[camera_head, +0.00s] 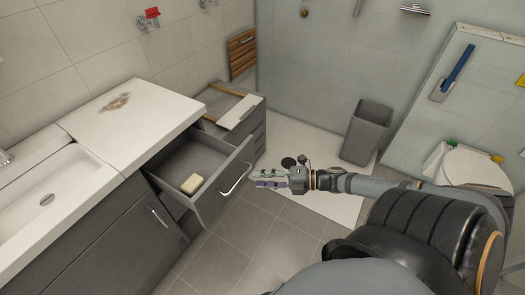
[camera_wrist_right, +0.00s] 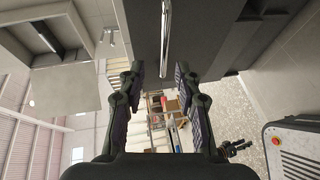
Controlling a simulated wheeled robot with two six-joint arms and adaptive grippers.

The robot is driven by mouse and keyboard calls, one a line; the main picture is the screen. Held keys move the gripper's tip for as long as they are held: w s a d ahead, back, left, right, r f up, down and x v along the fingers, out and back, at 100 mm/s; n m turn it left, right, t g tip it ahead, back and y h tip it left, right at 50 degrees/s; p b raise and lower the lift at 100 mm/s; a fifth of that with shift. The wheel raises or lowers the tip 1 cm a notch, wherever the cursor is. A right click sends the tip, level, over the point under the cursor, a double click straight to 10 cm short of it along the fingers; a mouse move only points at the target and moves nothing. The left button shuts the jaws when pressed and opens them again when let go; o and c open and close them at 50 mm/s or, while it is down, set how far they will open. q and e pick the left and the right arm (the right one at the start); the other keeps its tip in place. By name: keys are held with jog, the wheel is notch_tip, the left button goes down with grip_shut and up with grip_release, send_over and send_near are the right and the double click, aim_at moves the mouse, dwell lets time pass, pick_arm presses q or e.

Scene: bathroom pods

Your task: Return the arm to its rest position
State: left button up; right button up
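My right gripper (camera_head: 262,179) is in front of the open drawer (camera_head: 212,208), a short way to the right of its metal handle (camera_head: 236,178). In the right wrist view its two fingers (camera_wrist_right: 159,72) are apart with nothing held between them. The handle (camera_wrist_right: 166,38) shows ahead of the fingertips, and the gripper appears clear of it. My right arm stretches in from the lower right of the head view. My left arm does not show in the head view. A small dark part at the lower right of the wrist view may be my left gripper; its state is unclear.
A beige soap bar (camera_head: 192,184) lies in the open drawer. The counter (camera_head: 150,125) has a brown stain, with a sink (camera_head: 45,200) to the left. A grey bin (camera_head: 368,132) and the toilet (camera_head: 465,165) stand right. Open floor lies below the gripper.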

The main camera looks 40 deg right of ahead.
jog(key=w+d+f+m+t+h+p, duration=0.2)
jog(key=d+f+m+h, duration=0.35)
jog(key=d, duration=0.35)
jog(key=s+d+f+m+g+h+p, duration=0.1)
jog(key=s+d+f+m+h, duration=0.1)
jog(key=s+d+f+m, duration=0.3)
jog(key=s+d+f+m+g+h+p, duration=0.1)
jog(key=f+m+h, duration=0.2)
jog(key=f, duration=0.3)
jog(key=s+d+f+m+g+h+p, duration=0.1)
jog(key=s+d+f+m+h+p, duration=0.1)
jog(key=s+d+f+m, duration=0.3)
jog(key=s+a+f+m+g+h+p, duration=0.1)
jog(key=s+a+f+m+g, duration=0.25)
jog(key=s+a+f, duration=0.45)
jog(key=s+a+f+m+g+p, duration=0.1)
jog(key=s+a+f+m+g, duration=0.1)
jog(key=s+a+f, duration=0.2)
jog(key=s+a+f+m+g+y+p, duration=0.1)
jog(key=s+a+f+m+g, duration=0.1)
jog(key=s+a+f, duration=0.3)
jog(key=s+a+g, duration=0.1)
jog(key=s+a, duration=0.2)
jog(key=s, duration=0.2)
jog(key=shift+s+a+g, duration=0.15)
jog(key=shift+s+g, duration=0.1)
jog(key=shift+g, duration=0.1)
